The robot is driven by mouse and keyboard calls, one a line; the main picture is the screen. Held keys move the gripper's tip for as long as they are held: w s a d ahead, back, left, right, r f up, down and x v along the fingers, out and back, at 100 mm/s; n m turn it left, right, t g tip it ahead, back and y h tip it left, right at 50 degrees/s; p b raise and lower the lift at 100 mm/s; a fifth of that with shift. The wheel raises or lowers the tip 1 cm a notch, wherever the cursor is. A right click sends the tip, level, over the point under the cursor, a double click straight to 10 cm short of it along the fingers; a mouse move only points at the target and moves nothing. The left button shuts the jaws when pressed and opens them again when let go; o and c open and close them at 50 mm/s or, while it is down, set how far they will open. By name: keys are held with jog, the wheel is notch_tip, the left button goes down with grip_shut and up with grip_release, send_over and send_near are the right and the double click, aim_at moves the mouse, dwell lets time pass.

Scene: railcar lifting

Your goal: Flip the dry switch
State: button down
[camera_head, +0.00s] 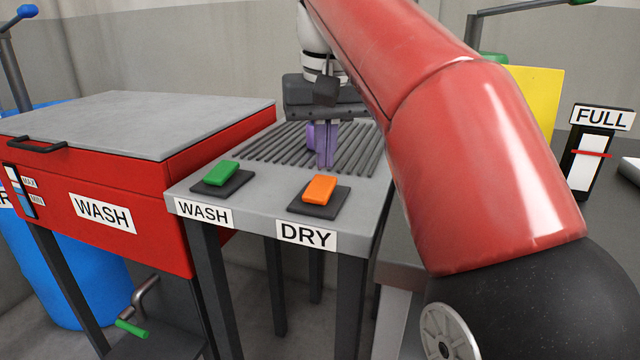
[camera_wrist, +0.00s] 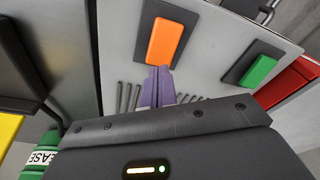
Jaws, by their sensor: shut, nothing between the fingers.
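The orange dry switch (camera_head: 319,189) sits on a dark base plate at the front right of the grey table, above the DRY label (camera_head: 306,235). The green wash switch (camera_head: 221,173) is on its own dark plate to the left, above the WASH label (camera_head: 203,213). My gripper (camera_head: 325,163) is shut and empty, its purple fingers pointing down just behind the orange switch. In the wrist view the fingertips (camera_wrist: 160,72) appear at the near edge of the orange switch (camera_wrist: 166,41); I cannot tell whether they touch it. The green switch also shows there (camera_wrist: 260,71).
A ribbed rack (camera_head: 290,140) covers the table behind the switches. A red wash tank (camera_head: 130,180) with a grey lid stands to the left. A FULL gauge (camera_head: 590,150) and a yellow panel (camera_head: 540,100) are at the right. The table's front edge drops off to the floor.

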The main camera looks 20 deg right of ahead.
aim_at(325, 179)
jog(key=shift+f+b, duration=0.75)
jog(key=shift+f, duration=0.3)
dwell(0.6)
notch_tip(325, 179, up, 3)
jog(key=p, duration=0.3)
jog(key=shift+r, duration=2.05)
jog(key=shift+s, duration=0.1)
